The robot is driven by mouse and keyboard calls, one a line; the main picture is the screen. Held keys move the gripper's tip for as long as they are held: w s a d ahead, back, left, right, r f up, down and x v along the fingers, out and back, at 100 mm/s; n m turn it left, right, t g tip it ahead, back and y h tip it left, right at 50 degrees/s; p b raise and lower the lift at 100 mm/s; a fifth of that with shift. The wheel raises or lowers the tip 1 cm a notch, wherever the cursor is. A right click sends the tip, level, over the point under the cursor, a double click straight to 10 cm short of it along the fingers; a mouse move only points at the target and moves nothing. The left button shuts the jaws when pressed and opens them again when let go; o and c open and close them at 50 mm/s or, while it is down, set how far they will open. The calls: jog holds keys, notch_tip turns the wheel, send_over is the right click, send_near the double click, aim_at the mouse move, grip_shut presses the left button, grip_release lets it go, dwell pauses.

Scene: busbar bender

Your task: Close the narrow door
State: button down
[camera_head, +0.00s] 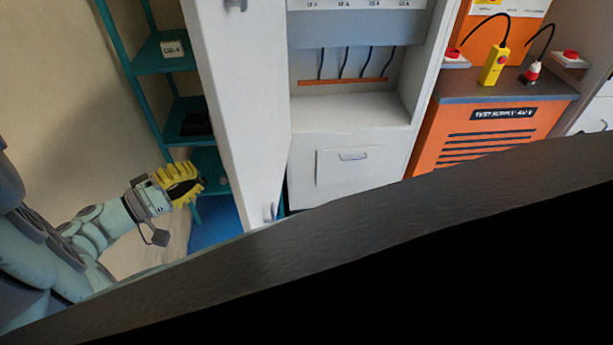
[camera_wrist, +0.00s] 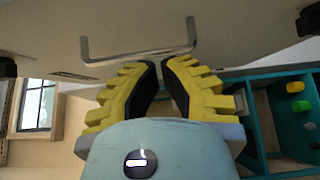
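A tall narrow white door (camera_head: 245,90) stands swung open at the left of the grey-white cabinet (camera_head: 352,112). A bar handle (camera_wrist: 140,55) on a pale panel (camera_wrist: 135,18) lies just beyond the tips. I cannot tell whether they touch it.
Teal shelving (camera_head: 163,62) stands behind my gripper and also shows at the wrist view's right (camera_wrist: 258,120). An orange test-supply cabinet (camera_head: 490,125) stands at the right. A dark slanted surface (camera_head: 330,225) fills the front. A window (camera_wrist: 37,106) shows in the wrist view.

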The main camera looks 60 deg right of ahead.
jog(key=s+d+p, duration=0.2)
jog(key=s+d, duration=0.2)
jog(key=d, duration=0.1)
jog(key=shift+s, duration=0.3)
jog(key=shift+d, duration=0.1)
